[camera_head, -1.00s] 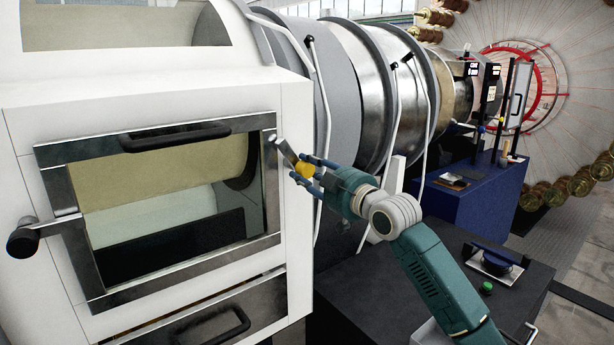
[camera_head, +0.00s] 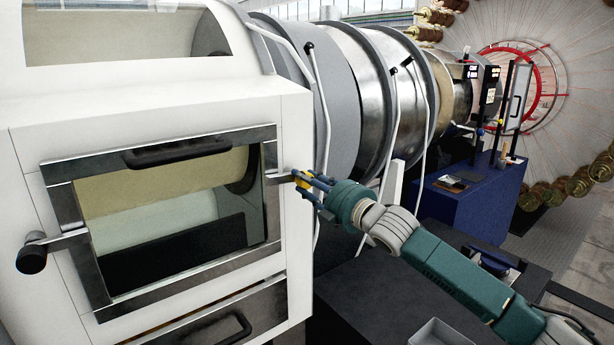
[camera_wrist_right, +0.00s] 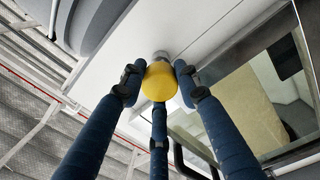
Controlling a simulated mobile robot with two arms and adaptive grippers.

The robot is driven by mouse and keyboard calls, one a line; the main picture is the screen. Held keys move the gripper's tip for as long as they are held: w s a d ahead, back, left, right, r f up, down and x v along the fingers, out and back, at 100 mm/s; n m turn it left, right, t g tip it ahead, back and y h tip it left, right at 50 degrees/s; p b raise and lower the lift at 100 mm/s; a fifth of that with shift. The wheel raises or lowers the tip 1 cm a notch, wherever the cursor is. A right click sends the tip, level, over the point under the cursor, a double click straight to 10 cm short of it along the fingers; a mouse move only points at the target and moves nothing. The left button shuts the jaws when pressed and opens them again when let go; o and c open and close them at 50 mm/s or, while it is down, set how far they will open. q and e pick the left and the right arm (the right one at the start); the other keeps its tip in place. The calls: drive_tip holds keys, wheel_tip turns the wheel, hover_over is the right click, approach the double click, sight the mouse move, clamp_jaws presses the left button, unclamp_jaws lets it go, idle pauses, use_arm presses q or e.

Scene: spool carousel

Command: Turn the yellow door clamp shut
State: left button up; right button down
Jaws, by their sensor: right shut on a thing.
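The yellow door clamp knob (camera_wrist_right: 159,82) sits between the blue fingers of my right gripper (camera_wrist_right: 158,85) in the right wrist view, with fingers on both sides and one below. In the head view my right gripper (camera_head: 308,184) is shut on the knob (camera_head: 303,179), which the fingers partly cover. The clamp's metal arm (camera_head: 279,179) lies nearly level across the right edge of the door frame. The framed glass door (camera_head: 92,268) is in the front of the white machine. My left gripper is not in view.
A second clamp with a black knob (camera_head: 32,258) is at the door's left edge. A black handle (camera_head: 177,150) crosses the door's top. Dark bench (camera_head: 365,300) and blue cabinet (camera_head: 460,205) stand to the right.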

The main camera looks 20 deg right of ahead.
drive_tip(key=shift+f+n+p, duration=0.1)
drive_tip(key=shift+n+p, duration=0.2)
drive_tip(key=shift+n, duration=0.2)
drive_tip(key=c, duration=1.3)
unclamp_jaws()
drive_tip(key=shift+o, duration=0.2)
drive_tip(key=shift+d, duration=0.1)
drive_tip(key=v, duration=1.2)
